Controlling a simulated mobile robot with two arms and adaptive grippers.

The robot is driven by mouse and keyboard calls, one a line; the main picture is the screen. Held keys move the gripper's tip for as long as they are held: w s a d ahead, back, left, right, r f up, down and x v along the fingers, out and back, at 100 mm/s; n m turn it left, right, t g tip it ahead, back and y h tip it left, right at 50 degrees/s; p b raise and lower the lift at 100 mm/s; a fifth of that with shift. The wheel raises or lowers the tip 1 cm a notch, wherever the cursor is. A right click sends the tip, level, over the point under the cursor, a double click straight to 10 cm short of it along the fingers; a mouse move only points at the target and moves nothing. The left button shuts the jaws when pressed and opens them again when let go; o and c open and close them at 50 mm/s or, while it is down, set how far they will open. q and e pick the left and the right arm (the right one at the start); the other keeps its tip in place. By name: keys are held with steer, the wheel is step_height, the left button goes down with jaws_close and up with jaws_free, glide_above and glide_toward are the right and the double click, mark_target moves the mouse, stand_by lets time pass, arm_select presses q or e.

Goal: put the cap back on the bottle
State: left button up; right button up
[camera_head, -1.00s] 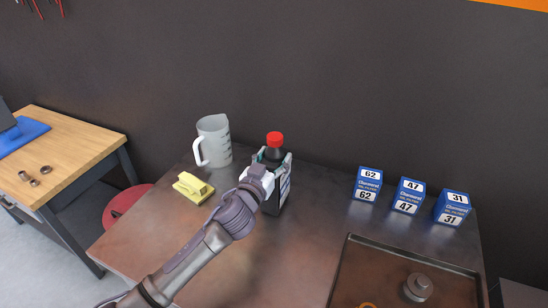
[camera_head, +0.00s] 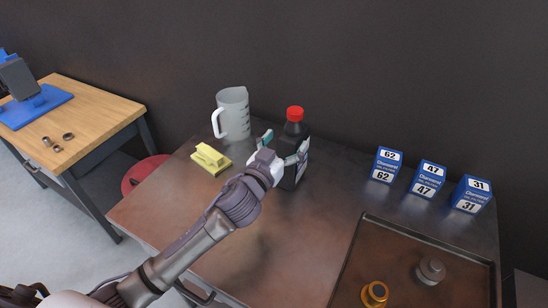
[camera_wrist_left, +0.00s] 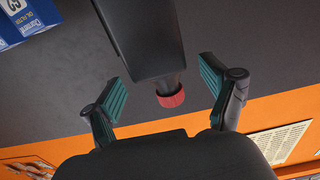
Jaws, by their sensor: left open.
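A dark bottle (camera_head: 294,150) stands upright on the dark metal table, with a pale label on its right side. The red cap (camera_head: 295,113) sits on top of its neck. My left gripper (camera_head: 284,143) is open just in front of the bottle, its teal-padded fingers spread and the left one clear of the bottle. In the left wrist view the bottle (camera_wrist_left: 145,40) appears upside down beyond the open fingers, with the red cap (camera_wrist_left: 170,97) between them in the picture. The gripper hides part of the bottle's lower body. My right gripper is not in view.
A measuring jug (camera_head: 234,115) and a yellow block-like item (camera_head: 210,157) stand left of the bottle. Blue oil-filter boxes (camera_head: 428,180) stand to the right. A dark tray (camera_head: 388,240) at front right holds a grey part and a gold ring. The table's middle is clear.

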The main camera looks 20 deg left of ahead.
arm_select(q)
steer(key=s+a+b, duration=0.1)
steer(key=s, duration=0.6)
steer(key=shift+s+a, duration=0.25)
